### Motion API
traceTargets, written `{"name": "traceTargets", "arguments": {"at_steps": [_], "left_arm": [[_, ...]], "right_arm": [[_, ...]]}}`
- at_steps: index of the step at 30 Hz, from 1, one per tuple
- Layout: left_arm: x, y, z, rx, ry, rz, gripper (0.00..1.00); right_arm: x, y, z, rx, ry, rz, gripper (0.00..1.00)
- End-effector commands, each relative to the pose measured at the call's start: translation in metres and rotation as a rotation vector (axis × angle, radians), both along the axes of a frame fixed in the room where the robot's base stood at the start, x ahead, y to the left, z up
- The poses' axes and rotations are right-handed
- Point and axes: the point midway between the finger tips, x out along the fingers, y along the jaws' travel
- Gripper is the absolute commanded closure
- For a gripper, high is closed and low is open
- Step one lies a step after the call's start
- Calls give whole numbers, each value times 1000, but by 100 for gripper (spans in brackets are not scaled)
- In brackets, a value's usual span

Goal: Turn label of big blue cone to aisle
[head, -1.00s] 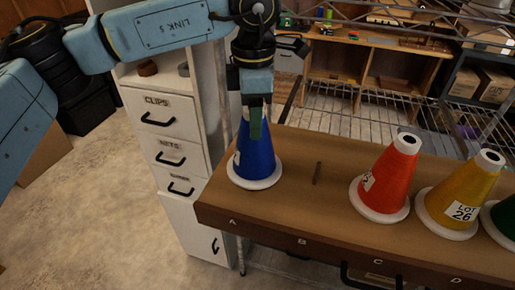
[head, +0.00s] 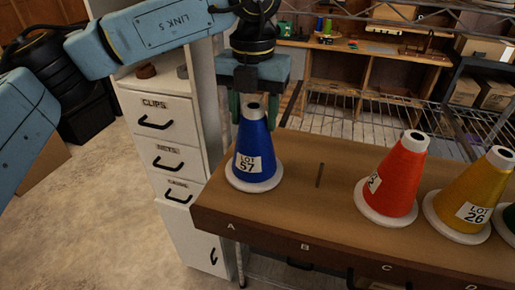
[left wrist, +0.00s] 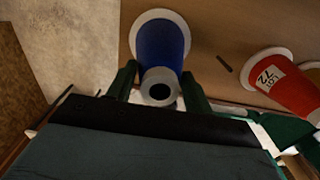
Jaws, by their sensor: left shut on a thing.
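The big blue cone (head: 262,150) stands upright on its white base at the left end of the wooden bench. Its white label, LOT 57 (head: 248,163), faces the front, slightly left of the cone's middle. My left gripper (head: 254,108) is over the cone from above, shut on its upper part with one green finger on each side. In the left wrist view the blue cone (left wrist: 162,45) and its pale open top lie between the two fingers. The label is not visible there. My right gripper is not in view.
A red cone (head: 395,180) and a yellow cone (head: 466,196) stand to the right on the bench (head: 290,215), with a green cone at the edge. A small brown stick-like mark (head: 320,175) lies between. A white drawer cabinet (head: 160,150) stands left.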

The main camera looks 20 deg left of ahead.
Motion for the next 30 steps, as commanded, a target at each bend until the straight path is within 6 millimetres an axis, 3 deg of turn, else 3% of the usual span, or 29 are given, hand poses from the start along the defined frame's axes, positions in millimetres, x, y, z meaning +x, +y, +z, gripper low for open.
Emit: {"name": "traceTargets", "arguments": {"at_steps": [25,26,30], "left_arm": [[0,0,-3,0,-1,2,69],[0,0,-3,0,-1,2,45],[0,0,-3,0,-1,2,26]], "right_arm": [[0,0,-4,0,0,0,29],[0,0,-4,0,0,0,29],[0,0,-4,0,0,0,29]]}}
